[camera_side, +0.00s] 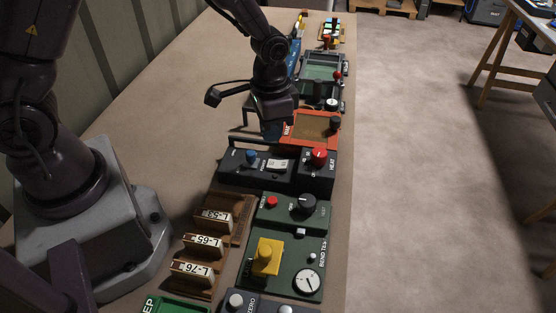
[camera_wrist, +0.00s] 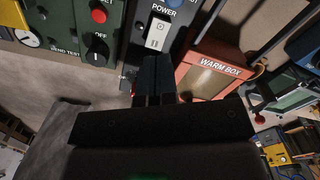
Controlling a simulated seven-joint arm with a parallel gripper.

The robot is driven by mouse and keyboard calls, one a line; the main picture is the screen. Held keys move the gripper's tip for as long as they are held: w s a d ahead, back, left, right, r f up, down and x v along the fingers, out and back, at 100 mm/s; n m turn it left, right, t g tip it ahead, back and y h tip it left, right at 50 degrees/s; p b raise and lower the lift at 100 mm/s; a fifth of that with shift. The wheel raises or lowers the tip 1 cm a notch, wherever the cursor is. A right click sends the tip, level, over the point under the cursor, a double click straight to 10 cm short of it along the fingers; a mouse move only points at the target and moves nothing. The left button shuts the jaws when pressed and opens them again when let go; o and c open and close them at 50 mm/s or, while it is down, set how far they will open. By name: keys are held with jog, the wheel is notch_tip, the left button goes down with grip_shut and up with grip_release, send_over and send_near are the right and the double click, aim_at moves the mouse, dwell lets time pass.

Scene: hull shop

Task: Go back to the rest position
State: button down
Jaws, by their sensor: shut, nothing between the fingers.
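My gripper (camera_wrist: 155,80) is shut and empty in the wrist view, its two dark fingers together in the middle of the picture. It hangs in front of a white POWER rocker switch (camera_wrist: 157,33), and I cannot tell the gap between them. In the side view my wrist (camera_side: 272,95) is above the bench near the orange warm box (camera_side: 297,128); the fingertips are hard to make out there. The black power unit (camera_side: 240,174) with a blue knob, white switch and red HEAT knob (camera_side: 319,156) stands just nearer than the wrist.
A green bend-test box (camera_side: 280,277) with a yellow block (camera_side: 266,257) stands nearer. Wooden racks with labelled slots (camera_side: 208,245) lie left of it. A green-grey device (camera_side: 322,68) stands beyond the warm box. The bench's left part (camera_side: 165,110) is clear.

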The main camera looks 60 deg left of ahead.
jog(key=s+a+r+n+t, duration=0.1)
jog(key=s+r+t, duration=0.1)
jog(key=s+r, duration=0.5)
jog(key=s+a+r+n+t, duration=0.2)
jog(key=s+r, duration=0.6)
jog(key=r, duration=0.8)
jog(key=shift+s+t, duration=0.3)
jog(key=shift+t, duration=0.5)
jog(key=shift+a, duration=0.1)
